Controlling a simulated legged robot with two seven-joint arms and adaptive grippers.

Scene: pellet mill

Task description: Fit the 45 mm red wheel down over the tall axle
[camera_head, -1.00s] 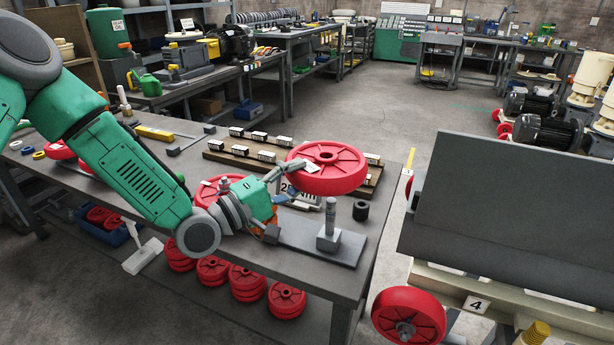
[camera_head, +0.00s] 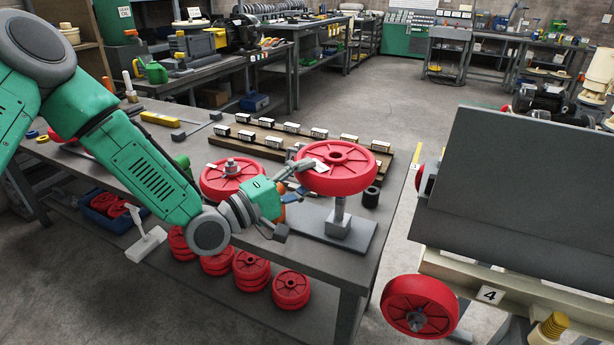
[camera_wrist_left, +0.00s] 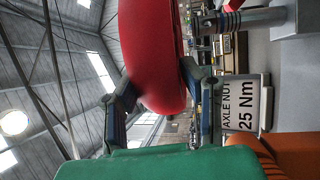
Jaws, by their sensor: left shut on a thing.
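The red wheel (camera_head: 352,181) is held roughly level by my left gripper (camera_head: 300,174), which is shut on its near-left rim. The tall axle (camera_head: 339,211) stands upright on a grey block (camera_head: 347,228) and base plate, under the wheel. In the head view the wheel hides its top. In the left wrist view, turned sideways, the fingers grip the red wheel (camera_wrist_left: 152,50). The axle (camera_wrist_left: 250,20) points at the wheel's underside with its tip seemingly just clear of it. How well bore and axle line up cannot be told. My right gripper is not in view.
Another red wheel (camera_head: 222,186) with a metal piece at its centre lies left of my gripper. A black cylinder (camera_head: 371,197) stands right of the axle. A rack of labelled blocks (camera_head: 292,146) lies behind. An axle nut sign (camera_wrist_left: 243,103) shows in the left wrist view.

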